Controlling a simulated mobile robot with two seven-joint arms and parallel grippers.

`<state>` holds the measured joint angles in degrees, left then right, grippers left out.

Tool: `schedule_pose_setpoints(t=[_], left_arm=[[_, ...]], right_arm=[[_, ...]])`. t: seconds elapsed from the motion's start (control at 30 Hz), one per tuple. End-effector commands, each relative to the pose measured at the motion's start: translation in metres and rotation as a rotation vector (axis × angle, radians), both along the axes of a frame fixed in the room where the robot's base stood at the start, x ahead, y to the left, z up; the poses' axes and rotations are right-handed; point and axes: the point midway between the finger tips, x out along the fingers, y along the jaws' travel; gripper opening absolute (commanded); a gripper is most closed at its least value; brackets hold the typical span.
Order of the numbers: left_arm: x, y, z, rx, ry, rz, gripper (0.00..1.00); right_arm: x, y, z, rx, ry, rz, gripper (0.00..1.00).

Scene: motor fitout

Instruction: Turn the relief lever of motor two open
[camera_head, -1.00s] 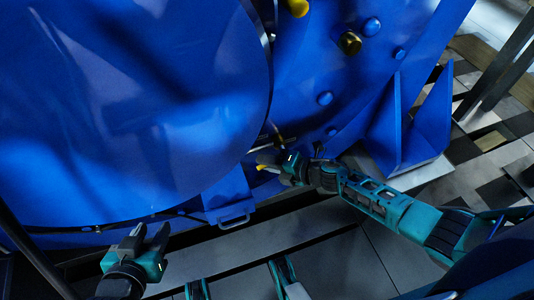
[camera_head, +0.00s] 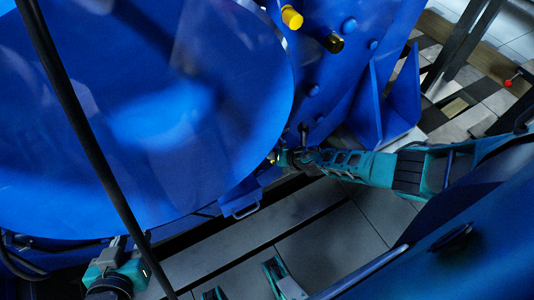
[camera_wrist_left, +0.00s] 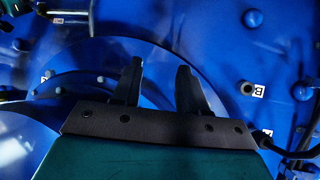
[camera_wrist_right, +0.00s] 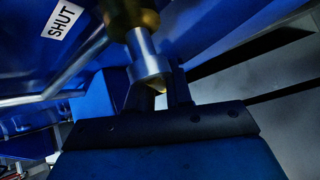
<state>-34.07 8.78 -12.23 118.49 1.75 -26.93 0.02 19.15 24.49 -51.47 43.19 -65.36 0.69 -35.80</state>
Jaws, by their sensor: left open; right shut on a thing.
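The big blue motor housing (camera_head: 140,110) fills the left and middle of the head view. My right gripper (camera_head: 283,158) is at its lower right edge, with a small yellow piece (camera_head: 271,157) at its tip. In the right wrist view, my right gripper (camera_wrist_right: 168,94) is shut at the end of a steel stem (camera_wrist_right: 146,58) with a brass fitting (camera_wrist_right: 131,12) above it; I take this as the relief lever. A white SHUT label (camera_wrist_right: 62,18) is beside it. The gripped part is mostly hidden. My left gripper (camera_wrist_left: 160,82) is open and empty, low left in the head view.
A dark cable or bar (camera_head: 85,145) crosses the left foreground. A blue bracket (camera_head: 388,105) stands right of my right gripper. Grey floor panels (camera_head: 310,240) lie below.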

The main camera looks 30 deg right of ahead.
Motion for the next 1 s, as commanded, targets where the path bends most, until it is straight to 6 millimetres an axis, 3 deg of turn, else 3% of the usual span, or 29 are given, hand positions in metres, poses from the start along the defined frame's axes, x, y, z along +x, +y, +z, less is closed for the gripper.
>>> schedule_pose_setpoints(t=[0.07,0.5,1.0], left_arm=[[0.001,0.002,0.009,0.003,-0.007,0.004,0.43],[-0.008,0.014,0.005,0.022,0.012,0.028,0.43],[-0.008,0.014,0.005,0.022,0.008,0.029,0.43]], right_arm=[[0.001,-0.005,0.004,-0.074,-0.003,0.0,0.0],[0.001,-0.02,-0.004,-0.368,-0.011,-0.002,0.0],[0.001,-0.026,-0.005,-0.453,-0.015,-0.002,0.0]])
